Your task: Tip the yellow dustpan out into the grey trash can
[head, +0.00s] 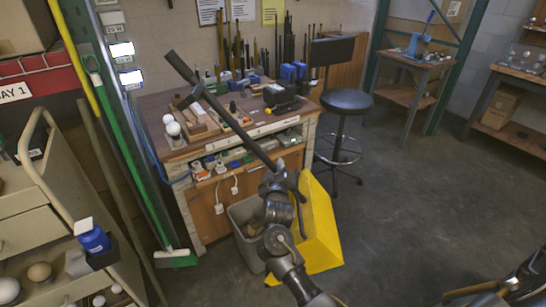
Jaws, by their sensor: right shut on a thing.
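The yellow dustpan (318,228) hangs tilted at the right side of the grey trash can (249,252). Its long dark handle (222,112) slants up to the left across the workbench. My right gripper (283,182) is shut on the handle just above the pan. My right arm covers part of the pan and the right part of the can. Some brownish contents show inside the can. I cannot tell whether the pan overlaps the can's opening or what the pan holds.
A cluttered wooden workbench (262,130) stands behind the can, with a black stool (347,102) to its right. A beige cart (42,215) and a green broom (177,258) are at the left. The floor (420,200) at the right is clear.

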